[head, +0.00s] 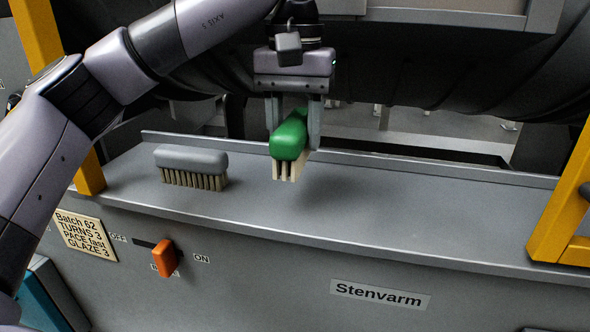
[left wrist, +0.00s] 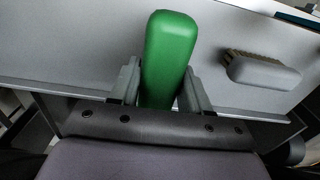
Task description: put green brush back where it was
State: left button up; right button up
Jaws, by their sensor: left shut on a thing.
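The green brush (head: 289,138) has a green back and pale bristles pointing down. My left gripper (head: 293,130) is shut on it, one finger on each side, and holds it over the grey shelf (head: 400,190). The bristles look a little above the shelf, with a shadow on the shelf to the right. In the left wrist view the green brush (left wrist: 168,55) stands out between the fingers of my left gripper (left wrist: 160,88). My right gripper is not in view.
A grey brush (head: 191,160) lies bristles down on the shelf's left part; it also shows in the left wrist view (left wrist: 264,72). Yellow posts (head: 560,210) flank the shelf. An orange switch (head: 164,258) is on the front panel. The shelf's right part is clear.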

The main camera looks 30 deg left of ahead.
aim_at(295, 120)
pick_arm(q)
notch_tip(295, 120, down, 7)
jog(key=shift+r, duration=0.2)
jog(key=o, duration=0.9)
notch_tip(295, 120, up, 12)
dwell(0.8)
